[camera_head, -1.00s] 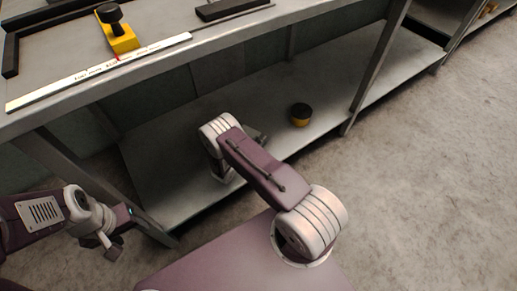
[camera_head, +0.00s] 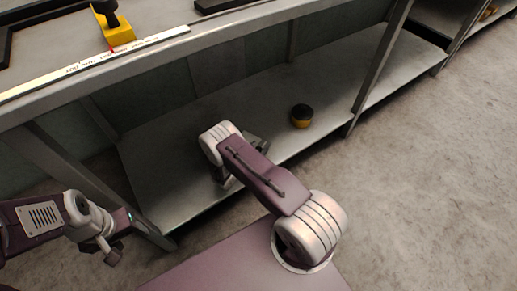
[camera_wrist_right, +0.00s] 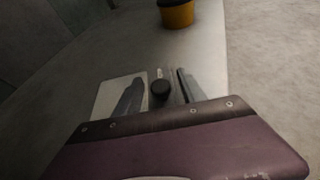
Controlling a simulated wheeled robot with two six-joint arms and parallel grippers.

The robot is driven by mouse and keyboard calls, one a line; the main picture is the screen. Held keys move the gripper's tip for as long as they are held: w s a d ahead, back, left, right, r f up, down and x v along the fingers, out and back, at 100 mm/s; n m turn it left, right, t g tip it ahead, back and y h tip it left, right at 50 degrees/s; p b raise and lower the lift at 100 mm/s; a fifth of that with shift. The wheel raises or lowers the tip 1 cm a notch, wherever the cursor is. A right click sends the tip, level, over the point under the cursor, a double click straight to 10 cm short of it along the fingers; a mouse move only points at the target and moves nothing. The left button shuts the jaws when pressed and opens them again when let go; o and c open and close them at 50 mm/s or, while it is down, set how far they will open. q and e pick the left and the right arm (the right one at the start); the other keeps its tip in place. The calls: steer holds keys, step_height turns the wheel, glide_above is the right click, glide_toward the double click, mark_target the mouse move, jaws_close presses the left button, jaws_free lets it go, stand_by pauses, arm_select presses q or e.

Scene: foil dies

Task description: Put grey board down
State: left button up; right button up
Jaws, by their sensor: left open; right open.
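The grey board (camera_wrist_right: 108,98) appears as a pale flat plate with a black knob (camera_wrist_right: 160,89), low over or on the lower shelf (camera_head: 190,190); I cannot tell whether it touches. My right gripper (camera_wrist_right: 161,92) is open, with one finger on each side of the knob. In the head view my right arm hides most of the board, and only a grey edge (camera_head: 258,142) shows beyond the wrist. My left gripper (camera_head: 112,254) is open and empty at the lower left, beside the bench leg.
A yellow and black round object (camera_head: 301,116) stands on the lower shelf, and also shows in the right wrist view (camera_wrist_right: 177,14). On the bench top are a yellow block with a black knob (camera_head: 118,34) and a long white ruler (camera_head: 100,62). Bench legs (camera_head: 378,68) flank the shelf.

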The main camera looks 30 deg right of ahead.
steer(key=p+v, duration=0.4)
steer(key=v, duration=0.7)
steer(key=shift+d+r+p, duration=0.1)
steer(key=shift+r+p, duration=0.1)
steer(key=shift+p, duration=0.15)
steer(key=shift+s+a, duration=0.2)
steer(key=shift+a, duration=0.15)
steer(key=s+d+r+m+g+y, duration=0.2)
steer(key=s+r+m+g+y, duration=0.1)
steer(key=s+r+m+g, duration=0.6)
steer(key=s+a+r+m+t+y, duration=0.2)
steer(key=s+a+r+m+y, duration=0.1)
steer(key=r+m, duration=0.3)
steer(key=s+a+r+m+t+y, duration=0.2)
steer(key=s+a+r+m+y, duration=0.1)
steer(key=r+m+y, duration=0.3)
steer(key=r+m, duration=0.1)
steer(key=m, duration=0.1)
steer(key=shift+a+m, duration=0.35)
steer(key=shift+m, duration=0.05)
steer(key=shift+r, duration=0.15)
